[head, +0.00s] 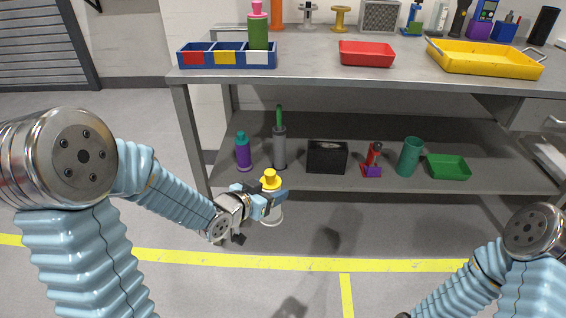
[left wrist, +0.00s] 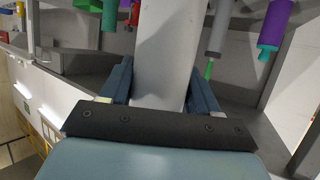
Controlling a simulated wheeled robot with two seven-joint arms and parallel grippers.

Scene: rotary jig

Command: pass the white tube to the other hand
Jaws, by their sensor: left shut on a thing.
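The white tube (head: 273,217) has a yellow cap (head: 270,177) and stands roughly upright in my left gripper (head: 266,202), in front of the lower shelf. My left gripper is shut on it, with the jaws around its body. The fingers and jaws hide part of the tube in the head view. In the left wrist view the tube (left wrist: 160,60) is a pale, wide shape between the two blue fingers (left wrist: 160,90). My right arm comes in at the lower right of the head view, but its gripper is out of the picture.
A lower shelf (head: 345,180) holds a purple bottle (head: 243,154), a grey cylinder (head: 279,150), a black box (head: 327,158), a green cup (head: 409,158) and a green tray (head: 448,168). The worktop above has bins and trays. The floor between my arms looks clear.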

